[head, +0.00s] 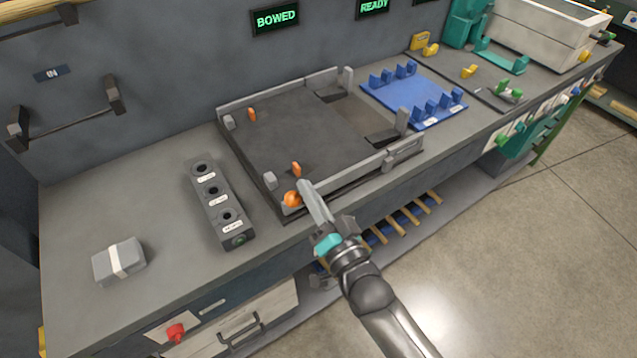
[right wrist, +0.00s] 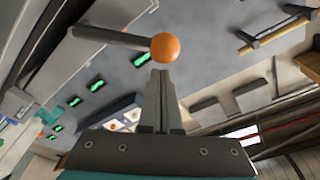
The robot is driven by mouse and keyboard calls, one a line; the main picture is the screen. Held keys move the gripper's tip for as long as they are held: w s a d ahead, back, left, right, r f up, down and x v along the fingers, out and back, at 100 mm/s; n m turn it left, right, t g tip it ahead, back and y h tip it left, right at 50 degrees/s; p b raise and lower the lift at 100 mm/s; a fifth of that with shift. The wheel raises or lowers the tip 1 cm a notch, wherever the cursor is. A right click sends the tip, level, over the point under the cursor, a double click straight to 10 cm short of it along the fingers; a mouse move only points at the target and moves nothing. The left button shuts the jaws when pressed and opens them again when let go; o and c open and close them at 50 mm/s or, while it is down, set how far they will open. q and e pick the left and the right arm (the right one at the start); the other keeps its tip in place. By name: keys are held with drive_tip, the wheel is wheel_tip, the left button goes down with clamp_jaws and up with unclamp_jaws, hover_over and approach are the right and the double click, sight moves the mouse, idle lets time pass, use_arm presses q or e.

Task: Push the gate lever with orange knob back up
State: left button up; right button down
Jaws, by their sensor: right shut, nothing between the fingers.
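The orange knob (head: 292,199) of the gate lever is at the near left corner of the dark tray-like fixture (head: 270,150) on the bench. In the right wrist view the orange knob (right wrist: 165,47) sits at the end of a grey lever rod (right wrist: 110,37), just beyond my fingertips. My right gripper (head: 304,186) is shut and empty, its fingers right beside the knob. In the right wrist view the shut fingers (right wrist: 160,75) point at the knob; I cannot tell whether they touch it. The left gripper is not in view.
A grey block with several round holes (head: 213,192) stands left of the fixture. A wrapped grey block (head: 119,262) lies further left. A blue rack (head: 420,97) is to the right. A red button (head: 176,332) is on the bench front. Bare bench lies around the wrapped block.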

drive_tip(key=shift+s+a+f+n, duration=0.3)
drive_tip(key=shift+a+n, duration=0.2)
drive_tip(key=shift+n, duration=0.2)
drive_tip(key=shift+r, duration=0.1)
use_arm(q)
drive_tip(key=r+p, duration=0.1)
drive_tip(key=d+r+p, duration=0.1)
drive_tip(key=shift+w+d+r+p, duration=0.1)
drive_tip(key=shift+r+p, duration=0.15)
drive_tip(key=shift+p, duration=0.05)
use_arm(e)
drive_tip(key=s+d+r, duration=0.2)
drive_tip(key=s+d, duration=0.4)
drive_tip(key=s, duration=0.1)
drive_tip(key=shift+f, duration=0.1)
idle(0.5)
